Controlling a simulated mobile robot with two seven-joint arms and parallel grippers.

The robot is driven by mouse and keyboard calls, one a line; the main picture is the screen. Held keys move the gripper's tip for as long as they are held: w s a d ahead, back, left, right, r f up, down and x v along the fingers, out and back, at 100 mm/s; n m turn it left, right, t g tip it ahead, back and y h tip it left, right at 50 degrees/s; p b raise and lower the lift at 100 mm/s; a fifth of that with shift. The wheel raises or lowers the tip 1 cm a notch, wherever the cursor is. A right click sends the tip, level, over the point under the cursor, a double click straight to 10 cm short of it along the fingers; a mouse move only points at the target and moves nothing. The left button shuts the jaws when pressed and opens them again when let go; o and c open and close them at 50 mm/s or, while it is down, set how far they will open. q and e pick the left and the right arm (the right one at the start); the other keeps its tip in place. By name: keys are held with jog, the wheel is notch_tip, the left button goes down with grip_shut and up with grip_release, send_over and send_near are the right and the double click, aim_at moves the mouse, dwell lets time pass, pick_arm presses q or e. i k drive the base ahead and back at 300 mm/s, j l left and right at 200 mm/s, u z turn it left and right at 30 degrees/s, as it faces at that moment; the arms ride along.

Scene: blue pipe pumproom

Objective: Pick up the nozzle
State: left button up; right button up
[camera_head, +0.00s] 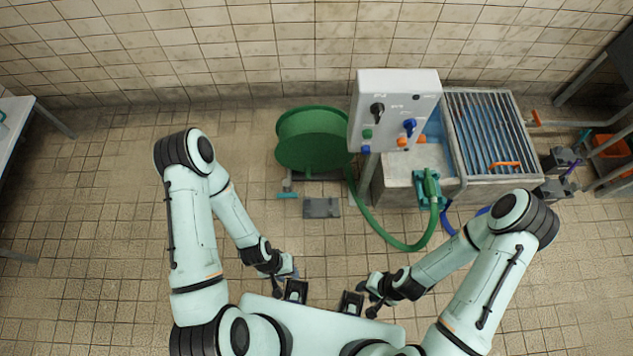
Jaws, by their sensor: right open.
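The green nozzle (430,184) stands at the end of the green hose (392,243), in a teal holder (422,190) on the grey ledge beside the basin. The hose loops down to the floor and back toward the reel. My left gripper (292,272) is low near my base, well away from the nozzle. It is too small to tell if its jaws are open. My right gripper (370,293) is also low near my base, open and empty, below and left of the nozzle. Neither gripper touches the nozzle or hose.
A white control panel (395,90) with coloured knobs stands left of the grated basin (487,125). A green hose reel (312,140) stands by the wall. An orange-handled thing (504,164) lies on the grate. The tiled floor at left is clear.

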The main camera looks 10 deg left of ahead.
aim_at(431, 191)
jog(key=i+l+z, duration=0.2)
jog(key=i+l, duration=0.75)
